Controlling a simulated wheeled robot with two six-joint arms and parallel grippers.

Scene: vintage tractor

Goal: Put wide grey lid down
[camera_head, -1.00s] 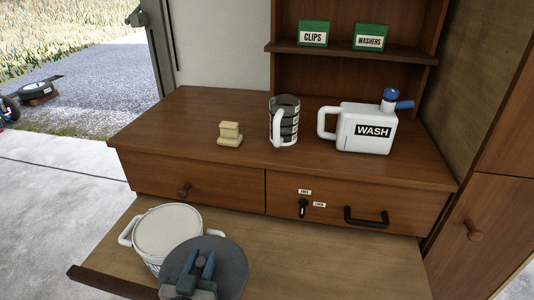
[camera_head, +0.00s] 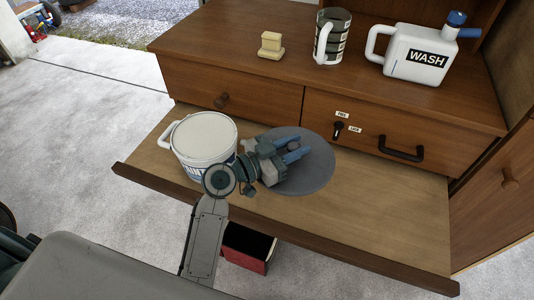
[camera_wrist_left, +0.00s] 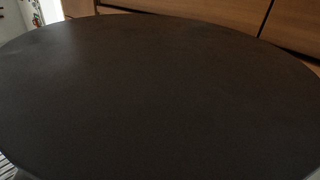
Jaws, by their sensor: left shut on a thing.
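The wide grey lid (camera_head: 318,172) is a flat round disc over the pull-out wooden board, just right of the white pot. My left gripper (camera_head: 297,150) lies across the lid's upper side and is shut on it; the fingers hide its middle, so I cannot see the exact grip. I cannot tell whether the lid touches the board. In the left wrist view the lid (camera_wrist_left: 160,95) looks dark and fills nearly the whole picture. My right gripper is not in view.
The white pot (camera_head: 192,165) with a pale top stands on the board (camera_head: 390,215), whose right part is bare. On the cabinet top are a cream block (camera_head: 270,47), a striped mug (camera_head: 332,38) and a WASH jug (camera_head: 413,55). A dark red box (camera_head: 247,248) sits below the board.

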